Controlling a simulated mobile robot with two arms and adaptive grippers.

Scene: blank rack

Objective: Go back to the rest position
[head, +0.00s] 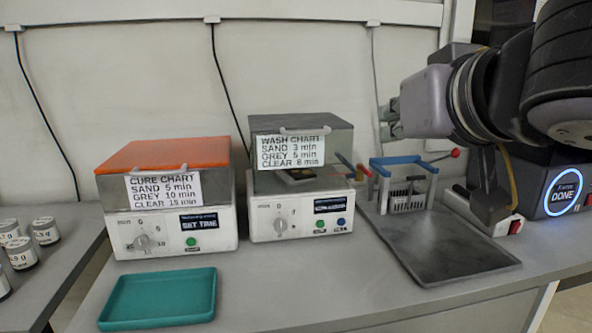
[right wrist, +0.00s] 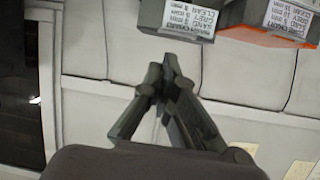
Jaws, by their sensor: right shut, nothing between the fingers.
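My right gripper (head: 388,118) is at the right end of the scene, raised above the bench in front of the back wall and pointing left. In the right wrist view its fingers (right wrist: 160,78) come together at the tips with nothing between them. It touches no object. My left gripper is not in view.
A cure unit (head: 170,232) with an orange lid and a wash unit (head: 300,216) stand on the bench. A teal tray (head: 160,298) lies in front; several jars (head: 45,231) stand left.

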